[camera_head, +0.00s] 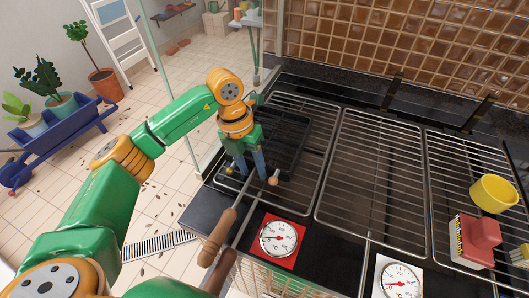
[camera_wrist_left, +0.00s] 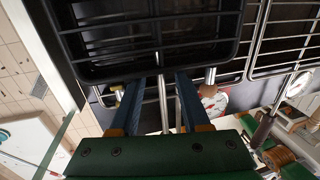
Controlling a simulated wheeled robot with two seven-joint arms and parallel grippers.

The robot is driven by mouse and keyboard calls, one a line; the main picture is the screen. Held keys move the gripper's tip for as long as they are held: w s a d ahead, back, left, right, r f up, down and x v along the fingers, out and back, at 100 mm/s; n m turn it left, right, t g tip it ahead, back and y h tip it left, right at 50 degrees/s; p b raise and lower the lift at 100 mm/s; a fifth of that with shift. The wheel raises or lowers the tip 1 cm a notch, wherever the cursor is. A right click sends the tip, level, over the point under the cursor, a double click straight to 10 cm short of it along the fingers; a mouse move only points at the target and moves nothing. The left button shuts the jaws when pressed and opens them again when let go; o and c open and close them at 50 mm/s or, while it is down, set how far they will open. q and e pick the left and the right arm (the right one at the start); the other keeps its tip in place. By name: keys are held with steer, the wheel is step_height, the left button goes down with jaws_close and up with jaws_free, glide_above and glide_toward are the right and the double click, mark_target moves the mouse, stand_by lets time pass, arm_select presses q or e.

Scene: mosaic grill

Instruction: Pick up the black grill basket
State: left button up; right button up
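The black grill basket (camera_head: 290,138) lies on the left grill grate in the head view. It fills the top of the left wrist view (camera_wrist_left: 110,70), with its near edge toward my fingers. My left gripper (camera_head: 258,176) is over the front part of the basket, pointing down. In the left wrist view its two blue fingers (camera_wrist_left: 160,82) are spread apart, with thin metal rods showing between them. The fingertips are close to the basket's near edge; whether they touch it I cannot tell. My right gripper is not in view.
The middle grate (camera_head: 370,165) is bare. The right side holds a yellow cup (camera_head: 493,193) and a pink-red block (camera_head: 477,238). Wooden handles (camera_head: 217,238) stick out at the front, beside a red-backed dial (camera_head: 278,238). A glass edge stands to the left.

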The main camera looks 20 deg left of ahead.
arm_select(q)
jaws_close()
stand_by(1.3)
